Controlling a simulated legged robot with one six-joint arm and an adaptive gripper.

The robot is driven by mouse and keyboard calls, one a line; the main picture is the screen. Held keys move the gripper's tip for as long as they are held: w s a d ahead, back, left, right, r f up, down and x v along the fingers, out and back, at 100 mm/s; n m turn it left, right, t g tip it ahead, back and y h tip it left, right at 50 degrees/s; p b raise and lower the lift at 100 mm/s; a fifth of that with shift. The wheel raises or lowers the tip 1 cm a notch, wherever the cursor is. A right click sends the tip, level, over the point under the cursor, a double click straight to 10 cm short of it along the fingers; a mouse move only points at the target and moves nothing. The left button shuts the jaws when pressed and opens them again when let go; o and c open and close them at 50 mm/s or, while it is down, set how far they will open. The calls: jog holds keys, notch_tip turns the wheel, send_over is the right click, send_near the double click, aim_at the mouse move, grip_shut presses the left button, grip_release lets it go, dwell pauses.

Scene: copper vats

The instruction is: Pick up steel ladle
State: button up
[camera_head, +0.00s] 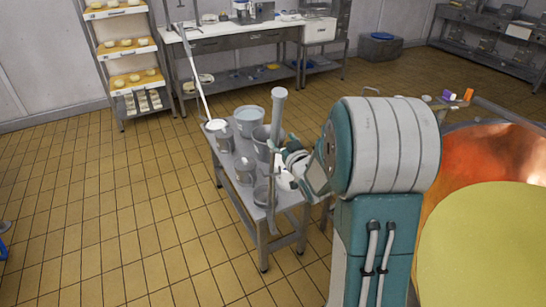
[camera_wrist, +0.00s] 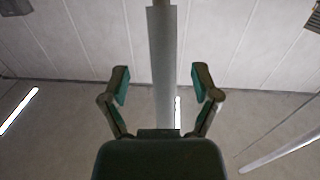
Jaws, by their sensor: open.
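A long-handled tool (camera_head: 199,85) with a round pale end (camera_head: 215,125) leans at the far end of the small metal table; it looks like a ladle. A grey upright shaft (camera_head: 277,115) with a thicker top stands nearer to me; I cannot tell if it is the steel ladle. My gripper (camera_head: 283,160) is beside this shaft, partly hidden by my arm. In the wrist view my gripper (camera_wrist: 160,88) is open, with fingers on either side of a grey bar (camera_wrist: 164,60), probably the same shaft. I see no finger closed on it.
The metal table (camera_head: 228,183) carries several grey buckets and pots, including a bucket (camera_head: 249,118). A large copper vat (camera_head: 450,185) with yellow contents is at the right. A cheese rack (camera_head: 125,50) and a workbench (camera_head: 235,35) stand at the back.

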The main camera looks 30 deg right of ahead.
aim_at(276, 137)
jog(key=w, duration=0.3)
jog(key=shift+a, duration=0.4)
jog(key=shift+w+d, duration=0.1)
jog(key=shift+w, duration=0.3)
jog(key=shift+d, duration=0.3)
grip_shut()
jog(key=shift+a, duration=0.2)
jog(key=shift+r, duration=0.1)
notch_tip(276, 137, up, 17)
